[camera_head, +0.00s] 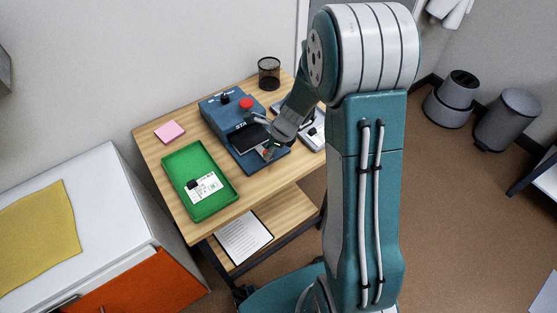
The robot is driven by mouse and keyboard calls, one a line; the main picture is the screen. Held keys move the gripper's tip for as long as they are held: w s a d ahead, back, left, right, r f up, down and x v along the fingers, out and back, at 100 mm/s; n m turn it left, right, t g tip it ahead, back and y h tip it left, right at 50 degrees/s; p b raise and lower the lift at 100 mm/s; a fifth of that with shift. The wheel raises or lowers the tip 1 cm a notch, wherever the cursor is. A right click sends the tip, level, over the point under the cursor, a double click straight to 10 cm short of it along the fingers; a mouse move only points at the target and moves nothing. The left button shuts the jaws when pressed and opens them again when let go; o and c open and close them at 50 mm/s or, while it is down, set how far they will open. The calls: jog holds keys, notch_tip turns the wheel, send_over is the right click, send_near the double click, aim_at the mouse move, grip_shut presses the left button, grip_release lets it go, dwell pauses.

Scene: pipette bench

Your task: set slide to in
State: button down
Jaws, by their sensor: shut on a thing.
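A blue bench device (221,115) with a red button, a black knob and white lettering stands on the wooden table. Its slide (251,137) shows as a dark plate at the device's front, partly covered by my arm; how far it is in or out is hard to tell. My gripper (268,153) is at the front end of the slide, low over the device, with its fingers shut there. The part between the fingers is small and mostly hidden.
A green tray (224,203) with a white labelled card lies at the table's front left. A pink note pad (170,132) and a black mesh cup (269,73) stand behind. A grey-white device (313,135) is right of the blue one, partly behind my arm.

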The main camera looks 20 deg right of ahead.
aim_at(254, 144)
jog(key=w, duration=0.1)
jog(key=w+a, duration=0.1)
jog(key=w, duration=0.3)
jog(key=shift+a+f, duration=0.15)
jog(key=shift+a, duration=0.1)
jog(key=shift+w, duration=0.15)
jog(key=c, duration=0.5)
grip_release()
jog(key=shift+o, duration=0.4)
jog(key=shift+w, duration=0.2)
jog(key=v, duration=1.2)
jog(key=shift+a, duration=0.15)
